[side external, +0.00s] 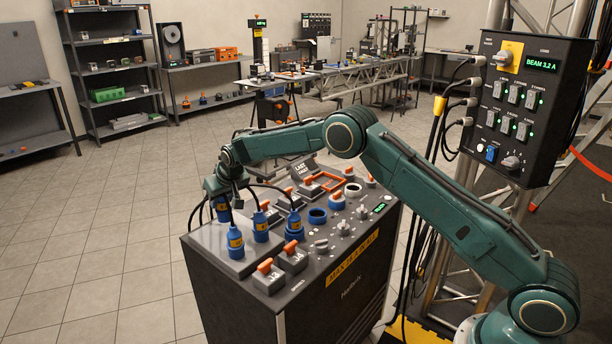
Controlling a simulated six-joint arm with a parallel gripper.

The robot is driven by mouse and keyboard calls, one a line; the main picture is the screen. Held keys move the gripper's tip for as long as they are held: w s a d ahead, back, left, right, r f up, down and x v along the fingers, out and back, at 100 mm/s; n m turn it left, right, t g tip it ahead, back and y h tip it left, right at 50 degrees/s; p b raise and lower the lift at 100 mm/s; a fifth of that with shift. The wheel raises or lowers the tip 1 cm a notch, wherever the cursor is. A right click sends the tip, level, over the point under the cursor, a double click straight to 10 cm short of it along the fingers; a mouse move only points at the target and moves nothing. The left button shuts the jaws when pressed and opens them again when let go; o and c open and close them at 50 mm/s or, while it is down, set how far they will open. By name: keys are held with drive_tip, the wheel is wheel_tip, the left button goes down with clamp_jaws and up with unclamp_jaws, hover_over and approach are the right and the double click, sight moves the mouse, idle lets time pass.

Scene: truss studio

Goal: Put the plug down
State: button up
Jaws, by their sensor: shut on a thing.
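My teal arm reaches over the dark console from the right, and my gripper (222,190) is above its left back part. The gripper is small here and its fingers are partly hidden. It is shut on a blue plug, which seems to be the one with a yellow label (222,208) just below it; its lower end is partly hidden. Other blue plugs with yellow labels and black cables stand upright on the console: a front left plug (235,240), a middle plug (260,226) and a right plug (294,226). A blue ring socket (317,215) is empty.
A black panel (528,100) with cables stands on a truss at right. The tiled floor at left is clear.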

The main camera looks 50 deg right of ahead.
sight(224, 211)
drive_tip(key=shift+f, duration=2.1)
drive_tip(key=shift+f, duration=0.1)
drive_tip(key=o, duration=1.2)
drive_tip(key=shift+f, duration=0.1)
drive_tip(key=shift+v, duration=6.15)
drive_tip(key=shift+w, duration=0.15)
